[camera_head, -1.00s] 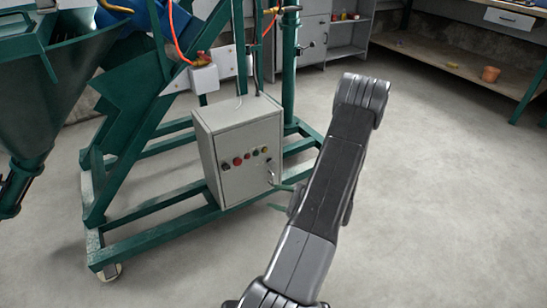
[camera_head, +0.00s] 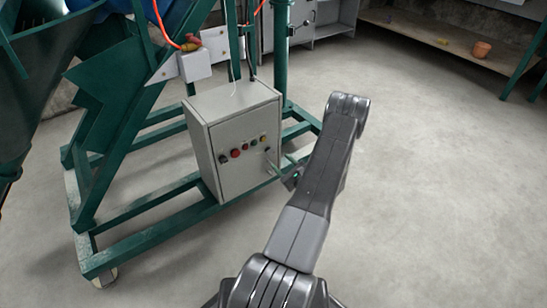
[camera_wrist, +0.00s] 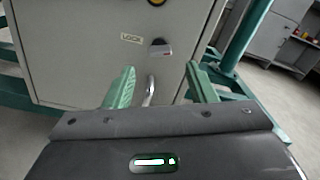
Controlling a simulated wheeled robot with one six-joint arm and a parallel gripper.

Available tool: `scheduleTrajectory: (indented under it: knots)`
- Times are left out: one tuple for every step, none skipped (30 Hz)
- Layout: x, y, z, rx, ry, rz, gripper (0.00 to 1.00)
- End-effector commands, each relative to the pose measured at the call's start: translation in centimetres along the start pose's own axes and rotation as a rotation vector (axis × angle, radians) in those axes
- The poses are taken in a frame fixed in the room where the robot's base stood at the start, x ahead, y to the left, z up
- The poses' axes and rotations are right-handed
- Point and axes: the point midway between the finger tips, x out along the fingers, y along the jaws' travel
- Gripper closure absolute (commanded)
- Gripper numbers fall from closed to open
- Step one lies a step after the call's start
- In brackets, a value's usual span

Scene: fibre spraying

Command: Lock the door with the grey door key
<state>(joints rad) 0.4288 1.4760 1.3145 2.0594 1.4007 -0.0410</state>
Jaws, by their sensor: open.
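The grey control cabinet (camera_head: 230,150) stands on the green frame, its door (camera_wrist: 85,55) shut flat in the wrist view. On the door, beside a label reading LOCK (camera_wrist: 131,38), is a dark round lock with a grey key-like piece (camera_wrist: 160,48) in it. Below it a curved silver piece (camera_wrist: 150,90) shows between my fingers; I cannot tell whether it is a handle. My gripper (camera_wrist: 160,68) is open, its green fingers either side of the silver piece and just below the lock. I see no contact. In the head view my forearm partly hides the gripper (camera_head: 279,165).
Open floor (camera_head: 430,190) lies to the right. A shelf (camera_head: 430,40) is at the back.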

Motion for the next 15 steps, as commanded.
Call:
scheduleTrajectory:
  knots:
    - [1.2, 0.2, -0.1, -0.002, -0.003, 0.004, 0.49]
    - [1.8, 0.2, -0.1, -0.002, -0.003, 0.004, 0.49]
    - [2.6, 0.1, -0.1, -0.002, -0.003, 0.003, 0.49]
    - [3.1, 0.1, -0.1, -0.002, -0.003, 0.003, 0.49]
    - [3.6, 0.2, -0.1, -0.002, -0.003, 0.003, 0.49]
    - [4.2, 0.2, -0.1, -0.002, -0.002, 0.003, 0.49]
    - [4.6, 0.1, -0.1, -0.001, -0.002, 0.002, 0.49]
    - [4.9, 0.1, -0.1, -0.001, -0.002, 0.001, 0.49]
    - [5.3, 0.1, 0.0, -0.001, -0.002, 0.002, 0.49]
    - [5.6, 0.1, 0.0, -0.001, -0.002, 0.002, 0.49]
    - [5.8, 0.1, 0.0, -0.001, -0.001, 0.002, 0.49]
    - [6.0, 0.1, 0.0, -0.001, -0.001, 0.002, 0.49]
    - [6.1, 0.1, 0.0, 0.000, 0.000, 0.002, 0.49]
    - [6.2, 0.1, 0.0, 0.000, 0.000, 0.001, 0.49]
    - [6.3, 0.0, 0.0, 0.000, 0.000, 0.001, 0.49]
